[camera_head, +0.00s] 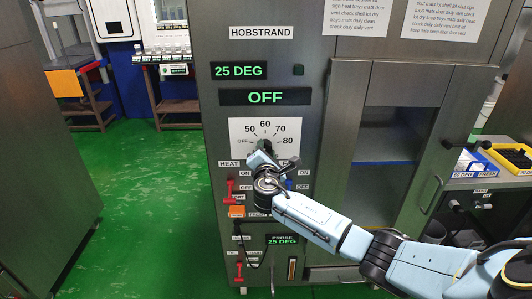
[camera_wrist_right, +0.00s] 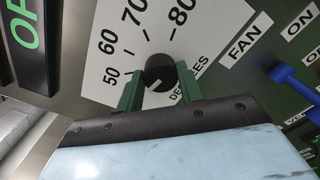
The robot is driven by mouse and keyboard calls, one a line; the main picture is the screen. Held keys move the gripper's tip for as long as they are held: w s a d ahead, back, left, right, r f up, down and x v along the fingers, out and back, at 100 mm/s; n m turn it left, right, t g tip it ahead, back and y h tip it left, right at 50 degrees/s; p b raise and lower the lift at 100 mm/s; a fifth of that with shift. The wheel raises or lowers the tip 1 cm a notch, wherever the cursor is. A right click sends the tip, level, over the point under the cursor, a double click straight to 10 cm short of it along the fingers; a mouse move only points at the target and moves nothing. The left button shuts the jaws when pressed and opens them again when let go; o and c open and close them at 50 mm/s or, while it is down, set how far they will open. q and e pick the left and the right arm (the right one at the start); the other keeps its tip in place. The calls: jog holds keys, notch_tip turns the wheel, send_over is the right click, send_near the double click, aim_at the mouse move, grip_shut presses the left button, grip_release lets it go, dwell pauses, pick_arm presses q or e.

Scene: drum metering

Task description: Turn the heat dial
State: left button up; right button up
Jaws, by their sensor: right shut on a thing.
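The heat dial is a dark round knob (camera_wrist_right: 160,72) on a white scale plate (camera_head: 240,128) marked OFF, 50, 60, 70 and 80, on the front of the grey HOBSTRAND cabinet. My right gripper (camera_head: 266,153) reaches it from below right and covers much of it in the head view. In the right wrist view its two green fingers (camera_wrist_right: 159,88) are on either side of the knob, shut on it. A small pale mark shows on the knob's lower edge; where the dial points is unclear. My left gripper is not in view.
Green displays above the dial read 25 DEG (camera_head: 239,71) and OFF (camera_head: 265,97). A red lever (camera_head: 230,190) sits left below the dial, a blue switch (camera_wrist_right: 295,85) to its right. A glass-door cabinet (camera_head: 400,130) stands right; green floor (camera_head: 145,190) is open left.

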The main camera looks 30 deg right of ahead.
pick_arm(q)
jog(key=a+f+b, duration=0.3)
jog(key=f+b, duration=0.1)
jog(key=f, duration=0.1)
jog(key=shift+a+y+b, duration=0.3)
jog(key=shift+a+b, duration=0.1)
pick_arm(e)
jog(key=m, duration=0.7)
jog(key=shift+f, duration=0.1)
jog(key=o, duration=0.9)
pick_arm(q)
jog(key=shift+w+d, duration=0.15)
pick_arm(e)
jog(key=shift+o, duration=0.5)
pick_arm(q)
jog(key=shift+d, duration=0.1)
pick_arm(e)
jog(key=shift+s, duration=0.1)
